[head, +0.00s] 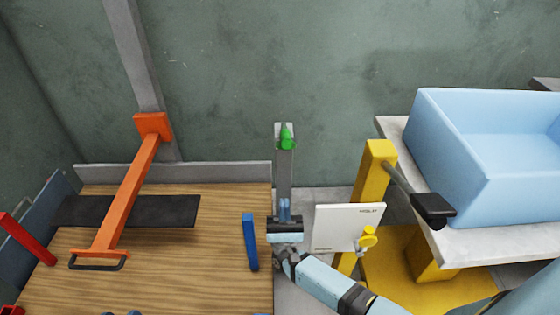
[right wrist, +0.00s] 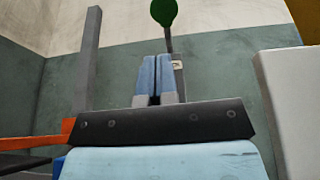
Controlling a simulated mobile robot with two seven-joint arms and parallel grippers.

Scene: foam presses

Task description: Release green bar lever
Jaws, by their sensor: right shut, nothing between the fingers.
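The green bar lever's knob (head: 286,137) is at the top of a grey post, in the upper middle of the head view. In the right wrist view the rounded green knob (right wrist: 163,12) sits on a thin dark rod, above and beyond my fingertips. My right gripper (head: 284,207) is below the knob in the head view, with its blue fingers pointing up along the post. In the right wrist view my right gripper (right wrist: 157,75) is shut and empty, with a gap in the picture between fingertips and knob. My left gripper is not in view.
A wooden table (head: 190,260) with an orange press arm (head: 130,195) and a blue bar (head: 250,241) lies left. A white panel (head: 345,222) and yellow post (head: 374,175) stand close right of my gripper. A light blue bin (head: 470,150) is farther right.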

